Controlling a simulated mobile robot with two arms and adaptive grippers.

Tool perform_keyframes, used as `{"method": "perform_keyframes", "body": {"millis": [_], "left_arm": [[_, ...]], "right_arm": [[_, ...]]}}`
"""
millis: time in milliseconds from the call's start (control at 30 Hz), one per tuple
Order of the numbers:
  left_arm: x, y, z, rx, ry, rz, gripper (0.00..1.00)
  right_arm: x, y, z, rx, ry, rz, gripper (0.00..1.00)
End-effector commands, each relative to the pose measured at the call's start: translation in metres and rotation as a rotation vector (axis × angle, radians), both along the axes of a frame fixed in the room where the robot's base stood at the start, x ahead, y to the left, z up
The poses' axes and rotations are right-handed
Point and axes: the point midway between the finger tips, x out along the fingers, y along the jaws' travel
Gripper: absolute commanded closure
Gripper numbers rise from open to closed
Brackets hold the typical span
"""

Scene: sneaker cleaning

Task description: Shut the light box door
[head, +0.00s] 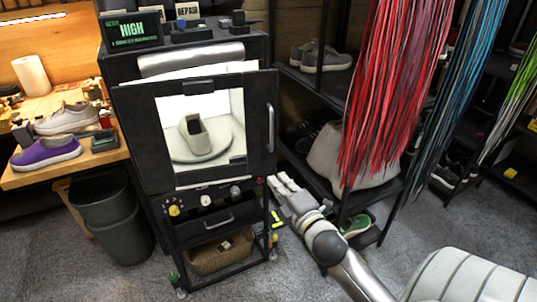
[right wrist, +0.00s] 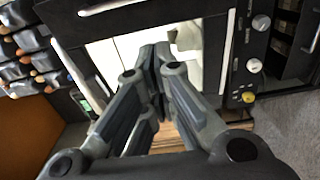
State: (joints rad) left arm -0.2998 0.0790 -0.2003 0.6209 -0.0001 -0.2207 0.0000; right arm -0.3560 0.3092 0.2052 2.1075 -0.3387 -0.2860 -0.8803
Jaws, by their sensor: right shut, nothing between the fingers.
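The light box (head: 218,216) is a black cabinet with a lit white inside. Its black-framed door (head: 137,140) has a clear window and a vertical handle (head: 271,127) on the right edge. The door stands across the front, with a white strip showing above its top edge; I cannot tell whether a small gap remains. A pale shoe (head: 194,138) shows through the window. My right gripper (head: 284,184) is shut and empty, low beside the door's lower right corner. In the right wrist view its fingers (right wrist: 155,60) are together before the bright window. My left gripper is not in view.
A bin (head: 108,215) and workbench with sneakers (head: 47,153) stand left. A shoe rack (head: 318,85) and hanging red laces (head: 390,90) are close on the right. Grey floor is open in front.

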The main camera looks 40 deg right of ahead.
Motion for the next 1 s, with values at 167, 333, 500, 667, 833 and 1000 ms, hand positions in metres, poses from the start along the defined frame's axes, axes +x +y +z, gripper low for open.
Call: {"method": "perform_keyframes", "body": {"millis": [167,333,500,667,833,1000], "left_arm": [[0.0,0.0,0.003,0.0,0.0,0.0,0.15],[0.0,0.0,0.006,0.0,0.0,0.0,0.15],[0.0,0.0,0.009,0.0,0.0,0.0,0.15],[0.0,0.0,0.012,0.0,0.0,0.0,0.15],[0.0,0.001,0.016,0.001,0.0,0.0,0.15],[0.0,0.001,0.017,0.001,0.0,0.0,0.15]], "right_arm": [[0.019,-0.004,0.002,-0.001,-0.003,0.0,1.0],[0.048,-0.01,0.002,-0.001,-0.003,0.001,1.0],[0.077,-0.015,0.002,-0.001,-0.003,0.001,1.0],[0.1,-0.024,0.001,-0.001,0.0,-0.001,1.0],[0.112,-0.043,0.0,-0.001,0.0,0.001,1.0],[0.117,-0.051,-0.001,-0.001,0.0,0.001,1.0]]}}
